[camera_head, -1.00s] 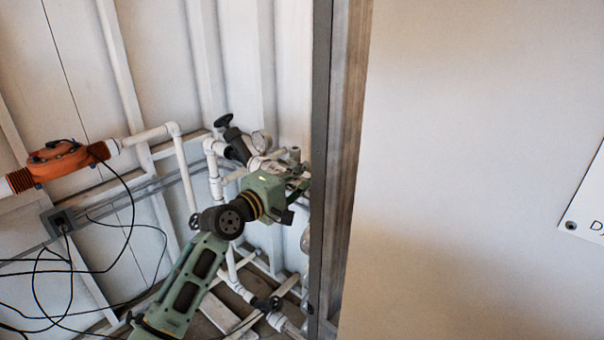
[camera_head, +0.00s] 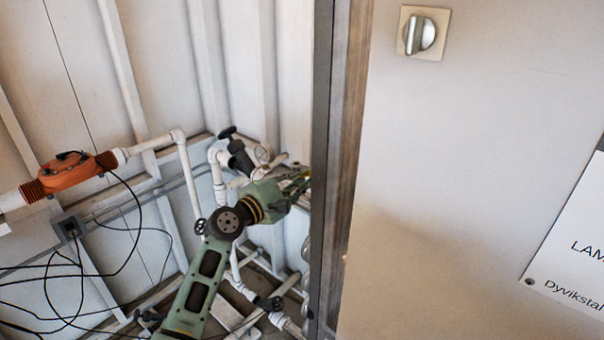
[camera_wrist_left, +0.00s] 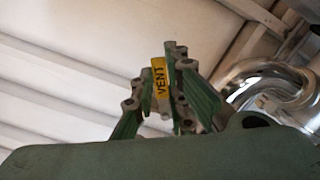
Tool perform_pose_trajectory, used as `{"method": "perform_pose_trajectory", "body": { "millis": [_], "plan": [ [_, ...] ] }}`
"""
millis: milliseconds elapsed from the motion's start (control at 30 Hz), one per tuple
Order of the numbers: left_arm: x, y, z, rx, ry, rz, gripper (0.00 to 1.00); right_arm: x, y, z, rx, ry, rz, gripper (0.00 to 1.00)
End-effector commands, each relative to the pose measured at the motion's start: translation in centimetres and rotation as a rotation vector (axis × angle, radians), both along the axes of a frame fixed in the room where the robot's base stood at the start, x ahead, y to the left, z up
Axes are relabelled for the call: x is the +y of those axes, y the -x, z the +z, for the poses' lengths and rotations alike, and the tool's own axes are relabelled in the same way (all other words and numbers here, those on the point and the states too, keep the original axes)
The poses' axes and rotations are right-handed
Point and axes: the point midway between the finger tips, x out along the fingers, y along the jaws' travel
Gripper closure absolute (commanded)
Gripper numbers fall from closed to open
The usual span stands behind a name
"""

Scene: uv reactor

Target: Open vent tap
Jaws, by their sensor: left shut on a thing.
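The vent tap's yellow handle, marked VENT (camera_wrist_left: 160,82), is between the green fingers of my left gripper in the left wrist view. My left gripper (camera_head: 301,183) is shut on it; the fingers (camera_wrist_left: 168,85) stand on both sides of the label. In the head view the gripper reaches in among white pipes, close to the edge of the dark post, and the tap is mostly hidden there. My right gripper is not in view.
A dark post (camera_head: 321,150) and a pale panel with a metal knob (camera_head: 420,33) stand close on the right. An orange unit (camera_head: 70,171) and black cables are on the left. A shiny bent pipe (camera_wrist_left: 265,80) is beside the fingers.

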Motion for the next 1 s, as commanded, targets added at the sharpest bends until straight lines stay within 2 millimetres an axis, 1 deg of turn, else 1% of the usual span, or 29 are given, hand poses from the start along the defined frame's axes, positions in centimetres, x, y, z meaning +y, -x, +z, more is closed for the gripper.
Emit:
{"method": "perform_pose_trajectory", "body": {
  "millis": [33, 200, 700, 733, 933, 1000],
  "plan": [
    [0.05, -0.04, 0.30, 0.015, 0.019, 0.000, 1.00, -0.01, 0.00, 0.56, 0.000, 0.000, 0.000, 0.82],
    [0.20, -0.16, 0.42, 0.045, 0.060, 0.001, 1.00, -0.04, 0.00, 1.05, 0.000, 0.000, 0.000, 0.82],
    [0.30, -0.21, 0.37, 0.058, 0.077, 0.000, 1.00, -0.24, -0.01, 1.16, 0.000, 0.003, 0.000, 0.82],
    [0.30, -0.21, 0.37, 0.058, 0.077, 0.000, 0.86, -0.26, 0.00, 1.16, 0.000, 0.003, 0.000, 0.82],
    [0.29, -0.20, 0.41, 0.056, 0.077, 0.001, 0.69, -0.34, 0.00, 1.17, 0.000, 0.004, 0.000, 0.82],
    [0.28, -0.21, 0.42, 0.056, 0.077, 0.001, 0.68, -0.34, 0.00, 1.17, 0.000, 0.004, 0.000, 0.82]
  ]
}}
